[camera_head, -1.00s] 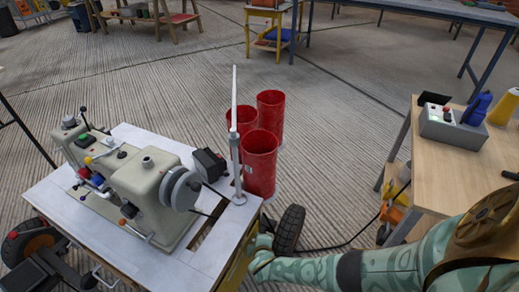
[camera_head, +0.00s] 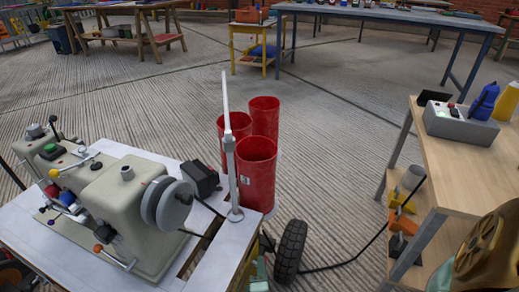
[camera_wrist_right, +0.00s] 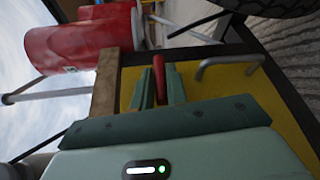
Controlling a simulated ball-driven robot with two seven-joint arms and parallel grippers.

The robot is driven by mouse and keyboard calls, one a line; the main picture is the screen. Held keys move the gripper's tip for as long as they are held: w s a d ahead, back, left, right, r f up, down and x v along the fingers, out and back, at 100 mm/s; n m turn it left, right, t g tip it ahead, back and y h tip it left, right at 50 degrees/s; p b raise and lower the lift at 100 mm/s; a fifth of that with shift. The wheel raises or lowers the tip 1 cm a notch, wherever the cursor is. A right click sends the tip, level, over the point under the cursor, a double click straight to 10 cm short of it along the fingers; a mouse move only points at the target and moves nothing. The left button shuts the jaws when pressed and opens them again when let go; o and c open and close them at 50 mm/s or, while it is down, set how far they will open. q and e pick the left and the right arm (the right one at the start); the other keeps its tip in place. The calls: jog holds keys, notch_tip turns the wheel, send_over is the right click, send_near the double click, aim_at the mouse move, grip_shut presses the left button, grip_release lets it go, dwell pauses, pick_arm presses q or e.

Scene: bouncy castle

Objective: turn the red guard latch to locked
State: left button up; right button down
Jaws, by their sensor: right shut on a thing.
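The red guard latch (camera_wrist_right: 159,78) shows in the right wrist view as a narrow red handle in front of a yellow panel (camera_wrist_right: 222,92). My right gripper (camera_wrist_right: 161,88) has its green fingers on either side of it and is shut on it. The latch's pivot and any lock marking are hidden. In the head view my right gripper (camera_head: 257,275) is at the bottom, beside the right side of the sewing machine table (camera_head: 215,262); the latch is hidden there. My left gripper is out of view.
A beige sewing machine (camera_head: 120,205) stands on the table, with several red bins (camera_head: 256,170) behind. A black wheel (camera_head: 290,250) and cable are close to the right gripper. A wooden bench (camera_head: 460,165) stands at the right, with open floor between.

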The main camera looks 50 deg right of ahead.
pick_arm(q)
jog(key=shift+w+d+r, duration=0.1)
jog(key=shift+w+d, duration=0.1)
pick_arm(e)
jog(key=shift+a+f, duration=0.15)
jog(key=shift+f, duration=0.05)
jog(key=c, duration=1.4)
grip_release()
jog(key=shift+c, duration=0.2)
